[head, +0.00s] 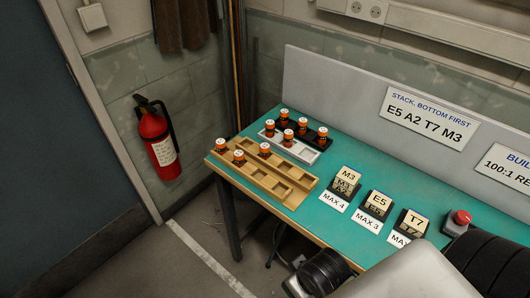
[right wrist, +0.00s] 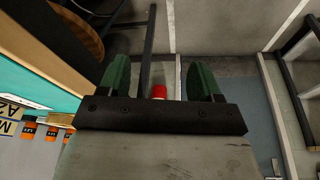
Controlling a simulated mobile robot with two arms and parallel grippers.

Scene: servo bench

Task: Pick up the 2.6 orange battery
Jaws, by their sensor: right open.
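Several orange batteries with pale tops stand in trays on the teal bench in the head view; their numbers are too small to read. Three, a left one (head: 221,146), a middle one (head: 239,159) and a right one (head: 265,150), are in the wooden tray (head: 290,198). Others stand in the white tray (head: 311,155) and the black tray (head: 312,128) behind it. In the right wrist view, orange batteries (right wrist: 29,132) show at the lower left. My right gripper (right wrist: 159,78) is open and empty, its green fingers apart, beside the bench. My left gripper is not in view.
Card holders marked M3 (head: 346,178), E5 (head: 379,202) and T7 (head: 413,219) stand right of the wooden tray. A red button (head: 462,217) sits farther right. A grey panel (head: 340,85) backs the bench. A fire extinguisher (head: 156,138) hangs left of it.

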